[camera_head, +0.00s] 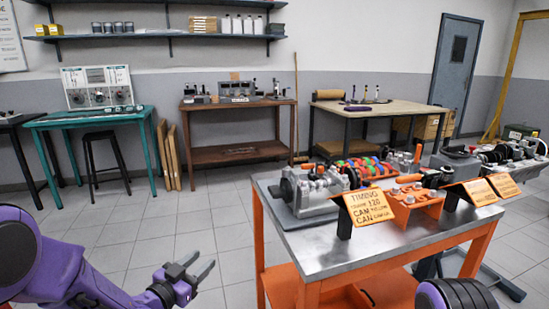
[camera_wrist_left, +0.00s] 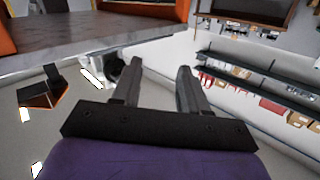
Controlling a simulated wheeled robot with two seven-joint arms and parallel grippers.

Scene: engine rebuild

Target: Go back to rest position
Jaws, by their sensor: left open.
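My left gripper (camera_head: 191,269) is open and empty at the lower left in the head view, out over the tiled floor. It is to the left of the orange-framed workbench (camera_head: 330,252) and apart from it. In the left wrist view its two grey fingers (camera_wrist_left: 157,88) stand apart with nothing between them. My right gripper does not show; only a dark, ribbed rounded part shows at the bottom right of the head view.
The metal-topped workbench carries an engine part (camera_head: 308,190), a "TIMING" sign (camera_head: 368,206), an orange fixture (camera_head: 412,205) and coloured parts (camera_head: 362,167). A teal table (camera_head: 95,116), a stool (camera_head: 105,148) and a brown bench (camera_head: 235,153) stand along the back. Floor left of the workbench is clear.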

